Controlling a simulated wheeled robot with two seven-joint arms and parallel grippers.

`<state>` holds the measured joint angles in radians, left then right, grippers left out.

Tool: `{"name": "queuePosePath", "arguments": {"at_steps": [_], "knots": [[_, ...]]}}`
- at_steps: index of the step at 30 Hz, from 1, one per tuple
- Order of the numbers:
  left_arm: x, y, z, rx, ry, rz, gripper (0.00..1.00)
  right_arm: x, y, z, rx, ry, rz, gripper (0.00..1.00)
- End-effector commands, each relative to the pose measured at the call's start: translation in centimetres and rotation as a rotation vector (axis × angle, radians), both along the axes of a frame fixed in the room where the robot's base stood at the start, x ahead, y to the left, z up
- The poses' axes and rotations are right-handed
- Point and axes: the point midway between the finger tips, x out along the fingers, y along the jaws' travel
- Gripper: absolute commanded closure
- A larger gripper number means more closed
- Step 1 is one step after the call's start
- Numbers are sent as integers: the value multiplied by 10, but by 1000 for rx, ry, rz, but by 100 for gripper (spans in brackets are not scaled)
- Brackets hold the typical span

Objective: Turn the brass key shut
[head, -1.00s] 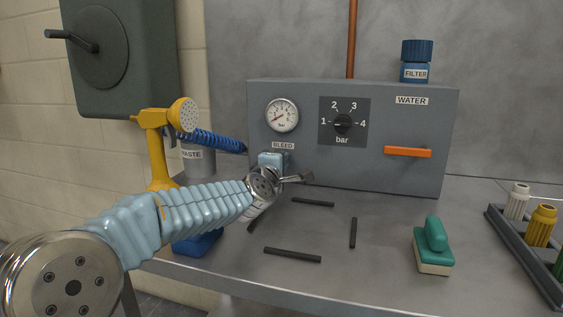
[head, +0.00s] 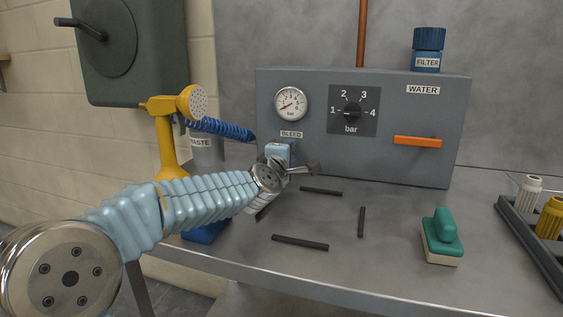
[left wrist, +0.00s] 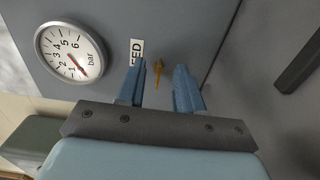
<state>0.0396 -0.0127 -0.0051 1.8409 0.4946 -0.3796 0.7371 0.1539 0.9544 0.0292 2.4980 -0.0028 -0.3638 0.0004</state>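The brass key (left wrist: 158,70) sticks out of the grey box's front beside the BLEED label (left wrist: 136,53) in the left wrist view. My left gripper (left wrist: 160,84) is open, with one blue finger on each side of the key and a gap visible on both sides. In the head view my left gripper (head: 279,152) is at the box front just under the BLEED label and hides the key. My right gripper is not in view.
The grey box (head: 310,150) carries a pressure gauge (head: 291,104), a bar dial (head: 351,112) and an orange WATER handle (head: 418,141). Several dark bars (head: 300,242) and a green-handled block (head: 441,237) lie on the bench. A yellow sprayer (head: 166,140) stands left.

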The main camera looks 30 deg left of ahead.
Motion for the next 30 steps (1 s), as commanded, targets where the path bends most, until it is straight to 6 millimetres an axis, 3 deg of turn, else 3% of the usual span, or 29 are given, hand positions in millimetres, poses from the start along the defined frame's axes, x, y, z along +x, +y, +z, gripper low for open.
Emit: {"name": "queuePosePath", "arguments": {"at_steps": [9,15,20,30], "knots": [[-74,-18,0,2,-3,-1,64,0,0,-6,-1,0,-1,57],[-109,-26,1,0,-2,0,64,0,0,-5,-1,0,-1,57],[-121,-29,0,1,0,-1,64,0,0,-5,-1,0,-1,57],[-122,-30,-1,1,0,-1,64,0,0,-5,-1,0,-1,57]]}}
